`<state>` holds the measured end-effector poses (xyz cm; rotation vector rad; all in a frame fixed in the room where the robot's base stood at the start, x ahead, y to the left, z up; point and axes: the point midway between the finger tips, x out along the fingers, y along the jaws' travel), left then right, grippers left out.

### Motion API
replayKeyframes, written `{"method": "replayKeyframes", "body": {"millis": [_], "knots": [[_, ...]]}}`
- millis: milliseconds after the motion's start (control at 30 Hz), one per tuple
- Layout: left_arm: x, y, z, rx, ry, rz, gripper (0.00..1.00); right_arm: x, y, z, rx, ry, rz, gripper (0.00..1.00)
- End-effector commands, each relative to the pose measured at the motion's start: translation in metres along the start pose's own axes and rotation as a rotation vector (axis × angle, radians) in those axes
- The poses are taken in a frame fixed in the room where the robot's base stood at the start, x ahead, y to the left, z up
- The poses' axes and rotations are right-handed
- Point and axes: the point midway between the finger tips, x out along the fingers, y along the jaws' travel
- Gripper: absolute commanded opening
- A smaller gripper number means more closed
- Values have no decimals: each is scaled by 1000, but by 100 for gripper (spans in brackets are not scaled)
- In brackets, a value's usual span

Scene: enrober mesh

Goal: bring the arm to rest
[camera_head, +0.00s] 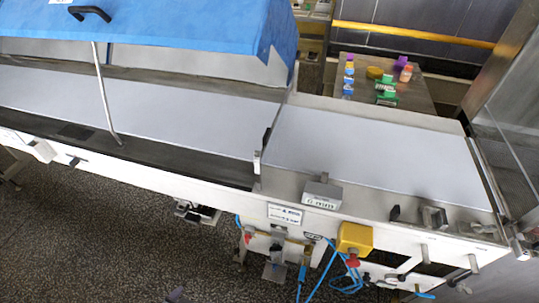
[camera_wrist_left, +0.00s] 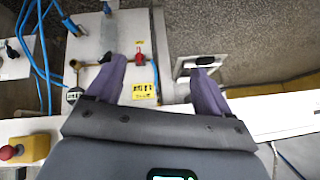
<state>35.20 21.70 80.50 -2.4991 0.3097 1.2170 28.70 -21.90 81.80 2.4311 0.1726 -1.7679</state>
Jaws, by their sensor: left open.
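My left gripper (camera_wrist_left: 155,78) shows in the left wrist view. Its two purple-grey fingers are spread wide apart, with nothing between them. Behind the fingers are the white machine side with small valves, a yellow label (camera_wrist_left: 143,91) and the dark speckled floor (camera_wrist_left: 240,45). The fingers appear apart from these parts, but the exact distance cannot be told. My right gripper is in neither view.
The long conveyor machine has a pale belt (camera_head: 375,150) and a raised blue hood (camera_head: 190,28). A yellow box with a red button (camera_head: 354,238) and blue hoses (camera_head: 330,270) stick out at its front. Small bottles and boxes stand on a back table (camera_head: 415,95). The floor (camera_head: 90,230) in front is mostly clear.

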Motion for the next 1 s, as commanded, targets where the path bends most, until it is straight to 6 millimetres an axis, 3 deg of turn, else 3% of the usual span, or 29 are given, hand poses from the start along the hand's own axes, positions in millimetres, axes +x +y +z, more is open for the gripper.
{"method": "replayKeyframes", "body": {"millis": [133,300,333,667,1000], "knots": [[-35,4,7,-91,-131,47,81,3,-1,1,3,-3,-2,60],[-51,17,42,-261,-351,70,81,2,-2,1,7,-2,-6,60],[-67,13,28,-253,-341,71,81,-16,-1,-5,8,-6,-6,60],[-140,-7,-26,-248,-338,72,81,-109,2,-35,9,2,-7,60],[-237,-32,-96,-247,-338,72,81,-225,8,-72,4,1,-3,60]]}}
